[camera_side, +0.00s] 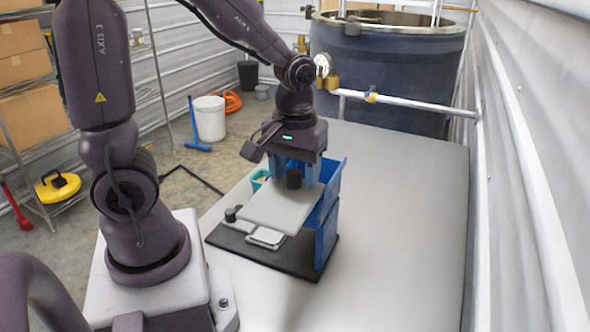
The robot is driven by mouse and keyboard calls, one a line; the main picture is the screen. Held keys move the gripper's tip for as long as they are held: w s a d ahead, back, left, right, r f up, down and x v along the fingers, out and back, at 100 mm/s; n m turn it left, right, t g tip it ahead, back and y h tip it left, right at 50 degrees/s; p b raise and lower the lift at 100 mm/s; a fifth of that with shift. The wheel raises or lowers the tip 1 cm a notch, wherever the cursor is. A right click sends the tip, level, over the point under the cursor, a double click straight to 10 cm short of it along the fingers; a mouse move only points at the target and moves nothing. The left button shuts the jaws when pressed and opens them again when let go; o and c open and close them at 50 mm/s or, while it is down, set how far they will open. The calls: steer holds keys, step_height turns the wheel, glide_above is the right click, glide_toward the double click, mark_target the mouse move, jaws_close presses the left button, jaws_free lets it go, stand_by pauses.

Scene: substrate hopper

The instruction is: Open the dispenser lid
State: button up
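The dispenser (327,222) is a blue bin-like body standing on a black base plate (290,258). Its pale grey lid (275,208) is a flat plate sloping toward the camera, with a black knob (293,179) near its upper end. My gripper (294,177) points down right over the knob, its blue fingers seen on either side of it. I cannot tell whether the fingers touch the knob or stand clear of it. The lid appears to lie against the dispenser; the opening under it is hidden.
A small white dish (265,237) sits on the base plate below the lid. A small black-topped item (231,214) stands at its left, and a teal cup (259,180) is behind. The grey table (400,220) is clear to the right. A pipe (410,102) and large dark tank (390,75) stand behind.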

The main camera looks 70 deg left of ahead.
step_height(320, 180, up, 13)
stand_by(0.6)
stand_by(0.3)
steer(key=m+t, duration=0.6)
steer(key=m, duration=0.3)
glide_above(271, 205)
steer(key=shift+f, duration=0.3)
